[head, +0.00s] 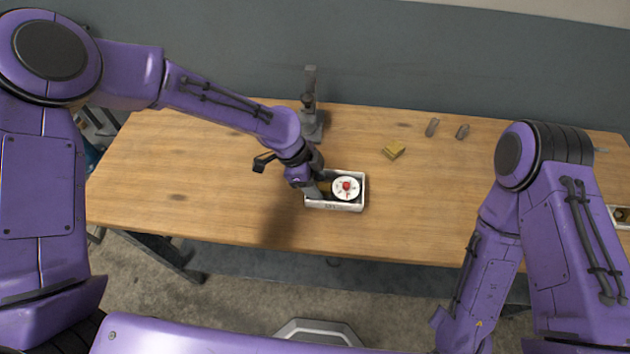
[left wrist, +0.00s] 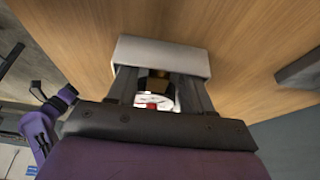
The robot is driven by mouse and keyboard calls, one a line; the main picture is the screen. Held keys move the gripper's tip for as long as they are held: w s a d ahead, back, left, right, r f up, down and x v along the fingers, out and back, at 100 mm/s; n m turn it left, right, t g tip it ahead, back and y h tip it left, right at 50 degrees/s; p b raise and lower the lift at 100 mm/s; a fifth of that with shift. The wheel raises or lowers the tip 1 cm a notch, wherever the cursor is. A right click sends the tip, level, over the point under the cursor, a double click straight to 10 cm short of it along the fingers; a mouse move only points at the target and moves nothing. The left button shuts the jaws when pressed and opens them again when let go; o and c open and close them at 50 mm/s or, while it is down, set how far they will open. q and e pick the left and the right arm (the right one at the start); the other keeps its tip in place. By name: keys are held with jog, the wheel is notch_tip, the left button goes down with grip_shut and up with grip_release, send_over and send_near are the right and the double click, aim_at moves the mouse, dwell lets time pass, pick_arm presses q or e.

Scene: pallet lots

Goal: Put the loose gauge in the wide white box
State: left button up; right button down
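The white box (head: 335,207) stands on the wooden table near the middle; it also shows in the left wrist view (left wrist: 160,54). The gauge, with a round white face and red centre (head: 346,188), lies face up inside the box's right part. In the left wrist view the gauge (left wrist: 153,101) shows partly, between my fingers, beside a brass-coloured part. My left gripper (head: 318,188) reaches down into the box's left part. Its fingers (left wrist: 158,92) look spread apart; any contact with the gauge is hard to see.
A grey stand (head: 312,118) is behind the box. Another pale box (head: 620,214) shows at the right edge. The table's left part is clear.

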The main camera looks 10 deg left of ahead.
pick_arm(q)
jog(key=v, duration=1.2)
jog(key=shift+r, duration=0.15)
